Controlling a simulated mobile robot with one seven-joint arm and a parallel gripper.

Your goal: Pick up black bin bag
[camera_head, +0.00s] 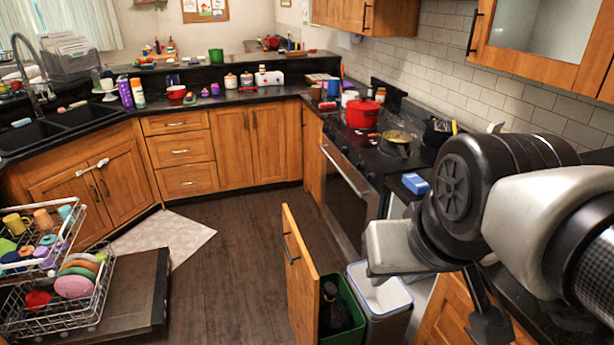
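A dark, lumpy object (333,310), apparently the black bin bag, sits low inside a green bin (354,309) in the pulled-out cabinet unit at the bottom centre. Only its upper part shows, and the cabinet front panel hides its left side. My arm fills the right side of the view, over the right counter. A dark end part, apparently my gripper (487,318), hangs low at the bottom right, to the right of the bins and apart from the bag. Its fingers are not clear enough to tell whether they are open or shut.
An open dishwasher with loaded racks (62,300) is at left. The oven (347,195) is behind. The middle floor is clear.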

